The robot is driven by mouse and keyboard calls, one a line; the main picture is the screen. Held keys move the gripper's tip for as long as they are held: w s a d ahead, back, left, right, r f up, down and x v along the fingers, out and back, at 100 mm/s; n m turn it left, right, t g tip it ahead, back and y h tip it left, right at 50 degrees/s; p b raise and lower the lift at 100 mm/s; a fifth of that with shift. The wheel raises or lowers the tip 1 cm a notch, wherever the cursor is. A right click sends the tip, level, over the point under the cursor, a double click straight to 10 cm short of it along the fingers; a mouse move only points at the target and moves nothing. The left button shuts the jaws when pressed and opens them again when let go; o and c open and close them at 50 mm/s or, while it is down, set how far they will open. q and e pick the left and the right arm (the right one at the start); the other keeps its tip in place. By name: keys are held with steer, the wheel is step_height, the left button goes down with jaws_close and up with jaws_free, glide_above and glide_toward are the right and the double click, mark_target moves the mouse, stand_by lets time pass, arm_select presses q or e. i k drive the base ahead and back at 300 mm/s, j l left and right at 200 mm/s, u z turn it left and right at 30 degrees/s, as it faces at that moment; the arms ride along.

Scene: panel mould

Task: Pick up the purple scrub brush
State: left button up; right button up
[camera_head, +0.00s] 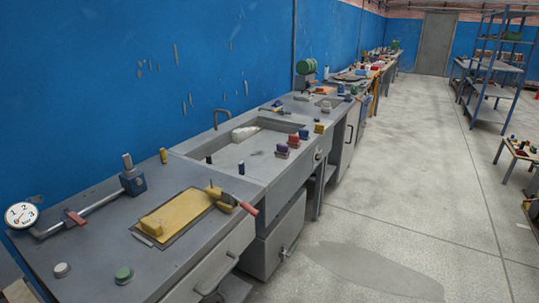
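A small purple block-like object (281,150), which looks like the scrub brush, sits on the front rim of the sink (228,168). It is small in the view, so bristles cannot be made out clearly. A dark red block of similar shape (293,141) stands right beside it, farther along the rim. Neither of my grippers is in view.
A dark blue block (303,134) and a yellow block (319,128) continue the row. A yellow board (178,221) and red-handled tool (240,203) lie on the near counter. The floor (400,190) at right is clear.

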mark_target(282, 152)
steer(key=i+l+u, duration=0.1)
steer(key=i+l, duration=0.2)
steer(key=i, duration=0.25)
steer(key=i+l, duration=0.3)
steer(key=i, duration=0.25)
steer(key=u, duration=0.05)
